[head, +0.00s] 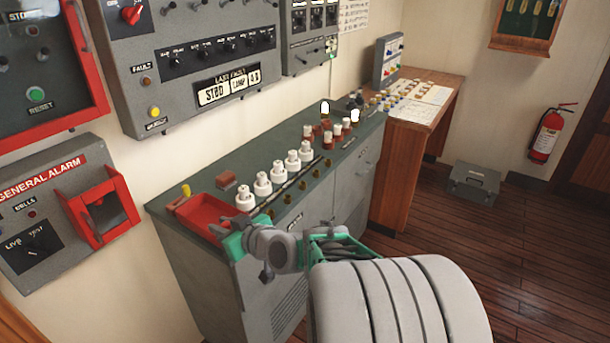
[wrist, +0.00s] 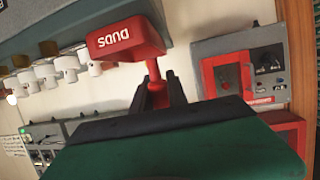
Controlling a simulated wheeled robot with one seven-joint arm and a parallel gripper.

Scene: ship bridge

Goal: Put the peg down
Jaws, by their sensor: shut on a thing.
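My gripper (wrist: 157,92) is shut on a slim red peg (wrist: 153,72), whose narrow part shows between the dark fingers in the wrist view. The peg's far end runs into the red tray in that picture, so I cannot tell whether they touch. The red tray (wrist: 112,42) bears the label DUDS, upside down here. In the head view the tray (head: 198,213) sits at the near left end of the grey-green console top (head: 240,190). My gripper (head: 226,234) is at that tray's front edge there, and the peg is not clearly seen.
A row of white ceramic fuses (head: 263,184) stands on the console, right of the tray. The general alarm box (head: 100,205) is on the wall at left.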

